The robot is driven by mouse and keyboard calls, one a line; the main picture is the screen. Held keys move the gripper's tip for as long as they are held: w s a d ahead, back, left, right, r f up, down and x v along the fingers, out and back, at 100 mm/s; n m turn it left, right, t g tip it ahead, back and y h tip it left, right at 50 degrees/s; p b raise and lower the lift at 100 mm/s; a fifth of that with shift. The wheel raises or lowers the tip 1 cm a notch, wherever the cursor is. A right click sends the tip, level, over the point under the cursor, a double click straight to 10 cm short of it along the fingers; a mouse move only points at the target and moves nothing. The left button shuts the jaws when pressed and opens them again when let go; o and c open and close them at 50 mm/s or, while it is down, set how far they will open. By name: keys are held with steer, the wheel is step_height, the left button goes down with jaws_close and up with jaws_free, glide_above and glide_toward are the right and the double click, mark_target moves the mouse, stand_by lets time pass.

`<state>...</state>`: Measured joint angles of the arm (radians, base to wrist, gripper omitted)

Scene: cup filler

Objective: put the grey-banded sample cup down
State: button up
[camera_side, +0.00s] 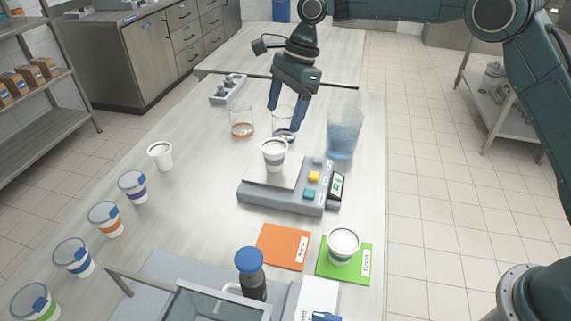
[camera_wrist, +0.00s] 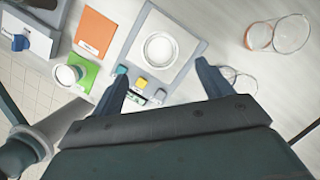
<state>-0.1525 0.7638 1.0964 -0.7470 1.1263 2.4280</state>
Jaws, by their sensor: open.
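A white sample cup with a grey band (camera_side: 274,155) stands upright on the pale plate of the scale (camera_side: 262,198). In the wrist view the cup (camera_wrist: 159,48) shows from above, its rim a white circle on the plate. My gripper (camera_side: 286,118) is open and empty, behind and above the cup in the side view, fingers pointing down. In the wrist view its fingers (camera_wrist: 162,84) are wide apart, with the cup beyond the tips and not touched.
An orange card (camera_side: 283,247) lies bare in front of the scale. A blue jug (camera_side: 344,132) and glass beakers (camera_side: 241,121) stand near my gripper. A plain white cup (camera_side: 160,155) and several lidded, colour-banded cups (camera_side: 133,187) line the left. The table's left middle is free.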

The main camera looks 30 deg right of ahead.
steer(key=shift+d+r, duration=0.1)
steer(key=shift+r, duration=0.2)
stand_by(0.4)
steer(key=s+d+r+n+t, duration=0.2)
steer(key=s+d+r+n, duration=0.25)
steer(key=s+r, duration=0.3)
steer(key=s+d+r+n+t, duration=0.1)
steer(key=s+d+r+n, duration=0.4)
steer(key=s, duration=0.4)
steer(key=s+d+f+n+t+h, duration=0.1)
steer(key=s+d+n, duration=0.3)
steer(key=s, duration=0.6)
steer(key=s+d+f+n+t+h, duration=0.1)
steer(key=s+d+f+n+h, duration=0.1)
steer(key=s, duration=0.9)
steer(key=d+f+n, duration=0.1)
steer(key=d+n, duration=0.1)
steer(key=d, duration=0.1)
steer(key=shift+f+t, duration=0.15)
steer(key=shift+t, duration=0.15)
